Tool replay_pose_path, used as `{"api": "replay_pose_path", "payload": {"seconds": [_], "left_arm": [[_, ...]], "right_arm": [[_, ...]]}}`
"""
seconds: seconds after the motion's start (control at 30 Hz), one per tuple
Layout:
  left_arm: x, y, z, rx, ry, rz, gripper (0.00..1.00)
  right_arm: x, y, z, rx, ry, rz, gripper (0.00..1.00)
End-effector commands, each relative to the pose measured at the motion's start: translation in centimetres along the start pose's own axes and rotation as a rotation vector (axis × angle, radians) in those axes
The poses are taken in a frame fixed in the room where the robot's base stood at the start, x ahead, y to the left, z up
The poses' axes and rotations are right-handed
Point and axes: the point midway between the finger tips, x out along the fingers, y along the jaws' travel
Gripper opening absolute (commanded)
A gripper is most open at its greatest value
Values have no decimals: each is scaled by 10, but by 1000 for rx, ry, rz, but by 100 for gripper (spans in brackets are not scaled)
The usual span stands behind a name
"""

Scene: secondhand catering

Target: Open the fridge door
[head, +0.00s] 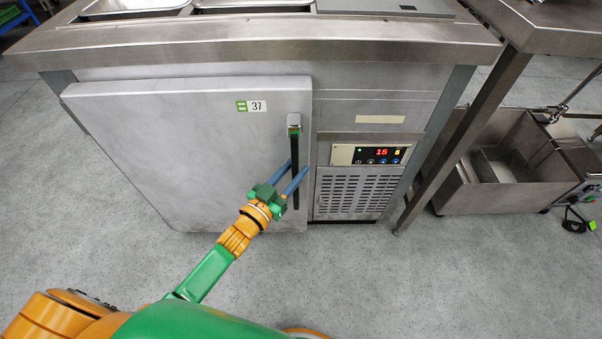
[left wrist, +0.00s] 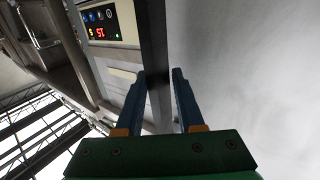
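The fridge door (head: 190,150) is a plain grey steel panel with a label marked 37. It sits against the counter front and looks shut. Its black upright bar handle (head: 296,147) is near the door's right edge, with a metal mount at the top. My left gripper (head: 297,168) is at the lower half of the handle, its blue fingers open on either side of the bar. In the left wrist view the dark handle (left wrist: 153,40) runs between the two spread fingers (left wrist: 166,72); I cannot tell whether they touch it. My right gripper is not in view.
The control panel (head: 370,154) with lit digits and a vent grille (head: 355,192) are right of the door. The steel counter top (head: 260,42) overhangs above. A steel basin (head: 510,165) stands at the right. The floor (head: 90,215) before the door is clear apart from my arm.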

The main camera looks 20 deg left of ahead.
Motion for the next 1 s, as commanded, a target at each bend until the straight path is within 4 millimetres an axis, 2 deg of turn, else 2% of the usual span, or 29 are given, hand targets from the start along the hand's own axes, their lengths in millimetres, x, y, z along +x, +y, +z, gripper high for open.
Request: {"api": "replay_pose_path", "payload": {"seconds": [0.1, 0.27, 0.3, 0.43, 1.0], "left_arm": [[7, 0, 0, 0, 0, 0, 37], [8, 0, 0, 0, -1, -1, 37], [7, 0, 0, 0, -1, -1, 34], [7, 0, 0, 0, -2, -1, 0], [7, 0, 1, 0, -3, -1, 0]], "right_arm": [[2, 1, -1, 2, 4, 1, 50], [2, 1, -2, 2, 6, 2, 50], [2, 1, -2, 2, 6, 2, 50], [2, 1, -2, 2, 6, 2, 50], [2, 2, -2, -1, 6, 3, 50]]}}
